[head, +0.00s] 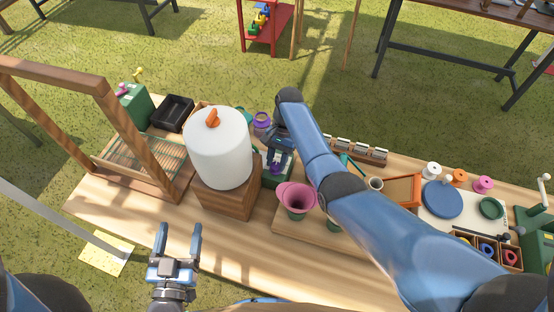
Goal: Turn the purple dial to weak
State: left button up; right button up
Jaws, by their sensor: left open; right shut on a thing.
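A small purple part, which looks like the dial (276,165), shows at the front of a small green box (285,176) just right of the white cylinder. My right gripper (277,152) reaches down over this box from the right and is shut on the purple dial; its fingers and wrist hide much of the dial and box top. Any weak mark is too small or hidden to read.
A white cylinder (219,150) with an orange knob stands on a wooden block (227,200) left of the green box. A pink funnel-like vase (297,197) stands close in front. A purple-rimmed jar (262,122) stands behind. Bare tabletop (215,240) lies at the front.

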jog(key=o, duration=1)
jog(key=shift+o, duration=0.2)
jog(key=shift+r, duration=0.1)
jog(key=v, duration=0.6)
jog(key=shift+b, duration=0.35)
jog(key=shift+p+v, duration=1.1)
jog(key=shift+v, duration=1.2)
